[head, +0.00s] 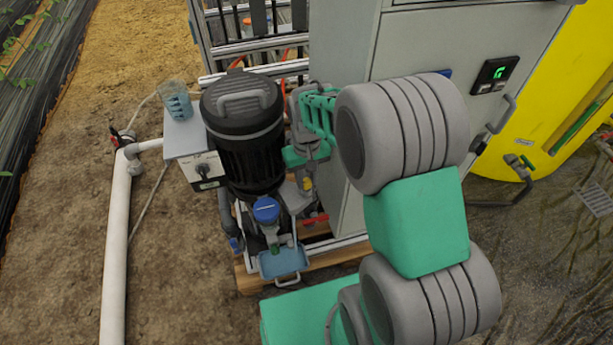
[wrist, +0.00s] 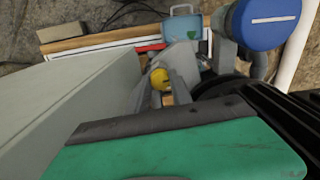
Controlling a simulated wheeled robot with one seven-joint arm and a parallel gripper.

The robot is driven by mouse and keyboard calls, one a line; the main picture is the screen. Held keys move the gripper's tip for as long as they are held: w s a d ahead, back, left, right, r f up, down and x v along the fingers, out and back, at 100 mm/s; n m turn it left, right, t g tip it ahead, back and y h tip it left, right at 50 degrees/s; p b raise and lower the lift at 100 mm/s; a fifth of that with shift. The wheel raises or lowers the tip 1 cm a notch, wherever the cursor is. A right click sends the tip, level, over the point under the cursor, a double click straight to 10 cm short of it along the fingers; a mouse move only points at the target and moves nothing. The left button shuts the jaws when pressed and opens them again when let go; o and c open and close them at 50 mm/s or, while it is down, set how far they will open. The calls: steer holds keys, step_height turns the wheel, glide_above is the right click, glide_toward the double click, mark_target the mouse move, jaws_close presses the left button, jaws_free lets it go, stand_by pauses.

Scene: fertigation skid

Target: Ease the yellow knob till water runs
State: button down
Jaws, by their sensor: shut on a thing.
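The yellow knob (wrist: 160,79) shows in the middle of the wrist view, between the two grey fingers of my gripper (wrist: 162,88). The fingers are shut on it from either side. In the head view my gripper (head: 305,182) reaches down into the gap between the black pump motor (head: 245,140) and the grey cabinet (head: 345,110). There the knob is mostly hidden by my gripper and wrist. Whether water runs cannot be seen clearly.
A blue-capped fitting (head: 266,210) and a light-blue tray (head: 284,262) sit in front of the motor. A red handle (head: 315,219) lies low beside the cabinet. A clear jug (head: 175,100) stands on the grey switch box (head: 184,140) at left. Space around my gripper is tight.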

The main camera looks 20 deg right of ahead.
steer(key=c, duration=1.1)
jaws_free()
steer(key=shift+c, duration=0.2)
steer(key=shift+r, duration=0.15)
step_height(320, 180, up, 8)
steer(key=shift+a+f+p, duration=0.1)
steer(key=shift+f+p, duration=0.1)
steer(key=shift+p, duration=0.65)
step_height(320, 180, up, 18)
steer(key=t+p, duration=0.2)
steer(key=p, duration=0.9)
glide_above(306, 181)
steer(key=s, duration=0.5)
steer(key=s+r+t+p, duration=0.1)
steer(key=s+r+p, duration=0.6)
steer(key=r, duration=0.2)
steer(key=shift+s+r+m, duration=0.3)
steer(key=shift+m, duration=0.1)
